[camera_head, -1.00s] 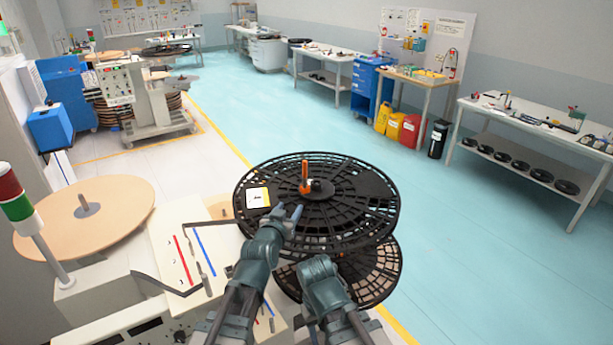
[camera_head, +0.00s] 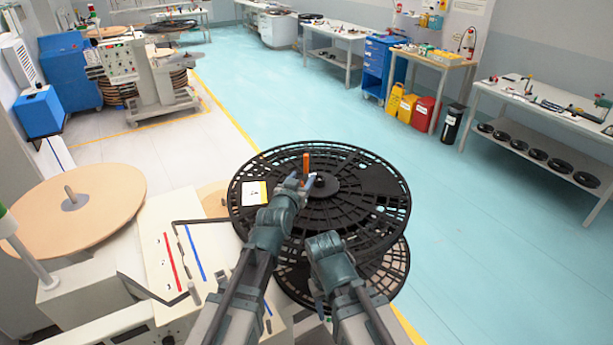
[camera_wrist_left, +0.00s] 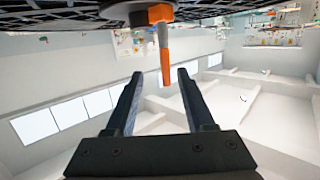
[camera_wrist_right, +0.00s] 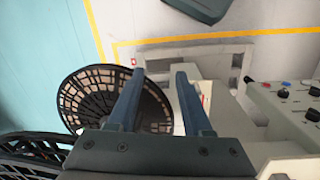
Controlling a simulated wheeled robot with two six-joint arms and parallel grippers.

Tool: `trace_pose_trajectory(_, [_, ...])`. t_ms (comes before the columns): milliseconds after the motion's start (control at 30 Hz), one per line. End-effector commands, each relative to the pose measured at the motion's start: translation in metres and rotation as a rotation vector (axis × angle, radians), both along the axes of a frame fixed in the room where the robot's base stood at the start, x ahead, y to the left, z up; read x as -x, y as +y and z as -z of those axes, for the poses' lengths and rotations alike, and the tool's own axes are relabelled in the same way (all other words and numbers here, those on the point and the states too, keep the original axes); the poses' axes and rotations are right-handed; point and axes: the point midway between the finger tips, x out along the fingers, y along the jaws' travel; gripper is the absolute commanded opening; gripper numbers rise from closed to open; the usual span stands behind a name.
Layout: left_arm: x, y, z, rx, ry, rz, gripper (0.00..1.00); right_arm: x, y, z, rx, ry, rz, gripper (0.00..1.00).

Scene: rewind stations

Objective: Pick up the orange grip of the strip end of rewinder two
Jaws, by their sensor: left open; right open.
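The orange grip (camera_head: 306,163) stands upright near the hub of the upper black reel (camera_head: 385,200). My left gripper (camera_head: 299,181) is open just in front of the grip, over the reel. In the left wrist view the orange grip (camera_wrist_left: 165,66) lies in line with the gap between the open fingers (camera_wrist_left: 158,73), at or just beyond their tips; contact cannot be told. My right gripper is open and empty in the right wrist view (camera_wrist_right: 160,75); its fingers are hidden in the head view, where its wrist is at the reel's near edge.
A second black reel (camera_head: 385,275) sits below the upper one. A white and yellow label (camera_head: 255,193) lies on the upper reel. At left are a panel with red and blue lines (camera_head: 172,262) and a tan disc (camera_head: 110,190). Blue floor at right is clear.

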Motion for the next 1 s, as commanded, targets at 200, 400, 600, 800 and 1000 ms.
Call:
trace_pose_trajectory(200, [-0.045, -0.012, 0.011, 0.001, 0.0, 0.001, 0.54, 0.0, 0.0, 0.011, 0.0, 0.0, -0.002, 0.5])
trace_pose_trajectory(400, [-0.06, -0.016, 0.013, 0.001, 0.0, 0.0, 0.54, 0.0, 0.0, 0.013, 0.001, 0.0, -0.003, 0.5])
trace_pose_trajectory(600, [-0.064, -0.016, 0.015, 0.001, 0.0, 0.0, 0.54, 0.0, 0.0, 0.015, 0.001, 0.0, -0.003, 0.5])
trace_pose_trajectory(800, [-0.09, -0.016, 0.024, 0.001, 0.0, -0.001, 0.54, 0.0, 0.0, 0.024, 0.001, 0.0, -0.005, 0.5])
trace_pose_trajectory(1000, [-0.111, -0.021, 0.027, 0.0, 0.0, 0.0, 0.54, 0.0, 0.0, 0.027, 0.001, 0.0, -0.006, 0.5])
